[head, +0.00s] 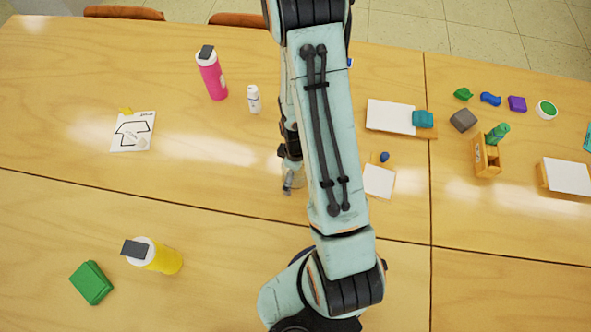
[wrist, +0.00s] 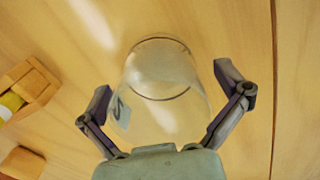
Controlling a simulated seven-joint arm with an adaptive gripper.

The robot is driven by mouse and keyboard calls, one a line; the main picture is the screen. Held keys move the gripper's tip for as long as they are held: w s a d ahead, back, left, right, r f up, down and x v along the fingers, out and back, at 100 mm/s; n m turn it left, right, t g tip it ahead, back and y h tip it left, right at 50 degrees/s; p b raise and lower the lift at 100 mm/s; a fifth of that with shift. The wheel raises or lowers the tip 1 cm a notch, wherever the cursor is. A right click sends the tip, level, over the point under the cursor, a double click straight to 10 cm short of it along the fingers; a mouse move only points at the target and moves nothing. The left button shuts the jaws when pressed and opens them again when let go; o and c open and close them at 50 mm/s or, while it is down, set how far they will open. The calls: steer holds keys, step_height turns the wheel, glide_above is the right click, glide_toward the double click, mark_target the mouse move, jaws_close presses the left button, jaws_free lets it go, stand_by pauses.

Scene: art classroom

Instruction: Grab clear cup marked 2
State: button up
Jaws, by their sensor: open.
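The clear cup (wrist: 160,72) is a see-through, round vessel in the middle of the wrist view. A pale label with a dark mark, which looks like part of a 2, shows on its left side. My gripper (wrist: 163,88) is open, with one finger on each side of the cup. A gap shows between the cup and the right finger; the left finger is close to the label side. In the head view, the cup (head: 296,170) is mostly hidden behind my arm, and only part of my gripper (head: 288,184) shows beside it.
A wooden holder (wrist: 38,88) stands left in the wrist view. In the head view, a white bottle (head: 254,100) and pink bottle (head: 212,76) stand up left, a yellow bottle (head: 160,257) lower left. A white sheet (head: 379,181) lies right of my arm.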

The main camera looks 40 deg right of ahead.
steer(key=c, duration=1)
steer(key=shift+c, duration=0.2)
